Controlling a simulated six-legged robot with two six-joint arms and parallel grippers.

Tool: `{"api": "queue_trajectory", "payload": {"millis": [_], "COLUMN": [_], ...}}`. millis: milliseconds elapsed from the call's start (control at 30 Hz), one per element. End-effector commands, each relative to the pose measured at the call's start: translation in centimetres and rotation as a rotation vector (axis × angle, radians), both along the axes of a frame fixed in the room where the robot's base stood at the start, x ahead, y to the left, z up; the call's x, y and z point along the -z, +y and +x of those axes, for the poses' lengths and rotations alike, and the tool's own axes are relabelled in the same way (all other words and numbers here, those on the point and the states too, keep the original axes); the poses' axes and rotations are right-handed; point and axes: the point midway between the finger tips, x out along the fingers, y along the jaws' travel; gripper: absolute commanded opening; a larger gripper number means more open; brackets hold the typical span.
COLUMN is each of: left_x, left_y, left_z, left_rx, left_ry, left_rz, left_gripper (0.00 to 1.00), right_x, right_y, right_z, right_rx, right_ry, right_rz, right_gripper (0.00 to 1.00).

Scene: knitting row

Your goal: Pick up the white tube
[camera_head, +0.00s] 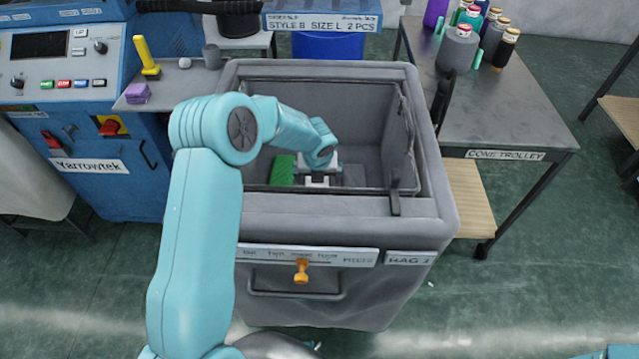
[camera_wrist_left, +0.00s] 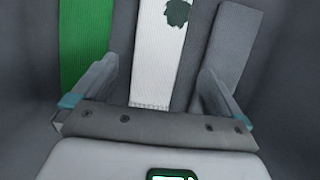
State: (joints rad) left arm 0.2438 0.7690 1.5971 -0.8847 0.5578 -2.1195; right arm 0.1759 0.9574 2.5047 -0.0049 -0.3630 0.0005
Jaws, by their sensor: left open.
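The white tube (camera_wrist_left: 150,55) is a flat, ribbed knitted strip with a dark green patch near its upper end in the left wrist view. It lies between a green tube (camera_wrist_left: 86,40) and a grey piece (camera_wrist_left: 236,45). My left gripper (camera_wrist_left: 158,72) is open, with one finger on either side of the white tube's line; I cannot tell if they touch it. In the head view my left gripper (camera_head: 319,180) is down inside the grey bin (camera_head: 345,225) and hides most of the white tube. My right gripper is not in view.
The bin's walls surround my left gripper closely. The green tube (camera_head: 282,170) lies left of it. A blue machine (camera_head: 75,165) stands at left, with a small shelf holding a yellow-handled tool (camera_head: 146,58). A cone trolley (camera_head: 505,110) with several yarn cones stands at right.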

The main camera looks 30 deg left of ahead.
Motion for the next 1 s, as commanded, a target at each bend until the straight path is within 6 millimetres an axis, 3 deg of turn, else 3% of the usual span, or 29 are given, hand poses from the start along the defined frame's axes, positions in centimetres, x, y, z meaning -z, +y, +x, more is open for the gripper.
{"api": "queue_trajectory", "payload": {"millis": [367, 667, 833, 1000], "left_x": [5.3, 5.9, 5.9, 5.9], "left_y": [1.3, 1.4, 1.4, 1.3], "left_z": [1.3, 1.7, 1.8, 1.9], "left_rx": [-0.001, 0.000, -0.001, -0.001], "left_ry": [0.001, 0.000, 0.000, 0.001], "left_rz": [0.000, 0.000, 0.000, -0.001], "left_gripper": [1.00, 1.00, 0.48, 0.45], "right_x": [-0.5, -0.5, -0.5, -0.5], "right_y": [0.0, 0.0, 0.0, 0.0], "right_z": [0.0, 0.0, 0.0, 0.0], "right_rx": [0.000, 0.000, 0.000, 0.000], "right_ry": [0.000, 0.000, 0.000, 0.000], "right_rz": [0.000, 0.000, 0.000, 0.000], "right_gripper": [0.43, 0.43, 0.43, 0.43]}}
